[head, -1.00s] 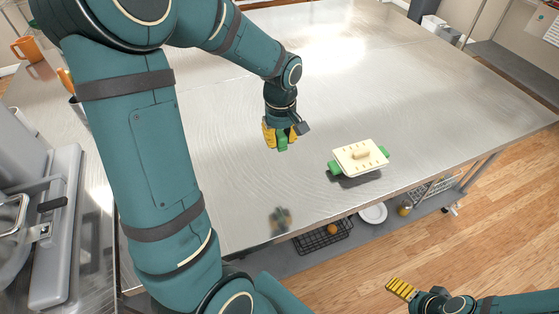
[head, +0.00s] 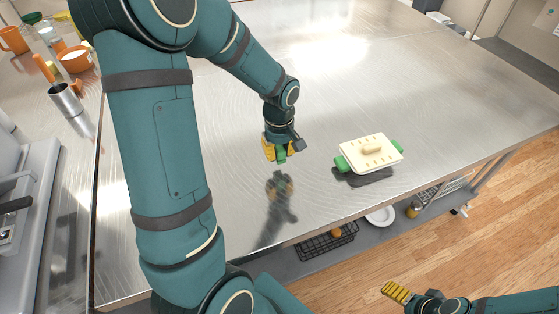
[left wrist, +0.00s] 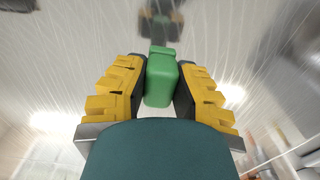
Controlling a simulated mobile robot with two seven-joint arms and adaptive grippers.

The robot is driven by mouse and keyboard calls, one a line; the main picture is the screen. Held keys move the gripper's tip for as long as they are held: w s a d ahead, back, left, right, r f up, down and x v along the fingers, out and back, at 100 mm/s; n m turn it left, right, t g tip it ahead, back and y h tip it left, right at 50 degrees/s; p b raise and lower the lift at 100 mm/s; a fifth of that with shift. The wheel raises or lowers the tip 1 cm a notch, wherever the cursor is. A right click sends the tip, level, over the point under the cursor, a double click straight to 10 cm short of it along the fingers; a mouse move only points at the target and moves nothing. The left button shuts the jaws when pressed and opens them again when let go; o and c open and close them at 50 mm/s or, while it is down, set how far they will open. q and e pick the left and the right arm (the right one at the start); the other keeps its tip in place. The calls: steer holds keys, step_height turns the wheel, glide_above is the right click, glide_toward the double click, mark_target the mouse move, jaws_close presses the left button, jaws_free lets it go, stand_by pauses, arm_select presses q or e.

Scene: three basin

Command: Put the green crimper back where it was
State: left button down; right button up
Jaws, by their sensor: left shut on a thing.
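My left gripper (head: 280,150) is shut on the green crimper (head: 282,157), a small rounded green piece that juts out below the yellow finger pads. In the left wrist view the green crimper (left wrist: 161,82) sits between both pads of the left gripper (left wrist: 160,85). The gripper hangs above the bare metal table (head: 240,205), with its dark reflection just below it, so the crimper is apart from the surface. My right gripper (head: 397,291) shows at the bottom right, over the floor; its jaw opening cannot be made out.
A cream lidded dish (head: 368,152) with green handles stands on the table to the right of the left gripper. Cups, a bowl (head: 75,60) and a metal cylinder (head: 65,101) stand at the far left. A black wire basket (head: 325,240) and white plate (head: 381,216) are on the lower shelf.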

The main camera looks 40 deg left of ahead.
mark_target(279, 159)
arm_select(q)
steer(key=shift+f+b, duration=0.3)
steer(key=shift+f, duration=1.55)
steer(key=shift+f, duration=0.15)
steer(key=c, duration=0.9)
jaws_free()
steer(key=shift+r, duration=0.3)
step_height(279, 159, up, 12)
steer(key=shift+f+p, duration=0.1)
steer(key=shift+p, duration=1)
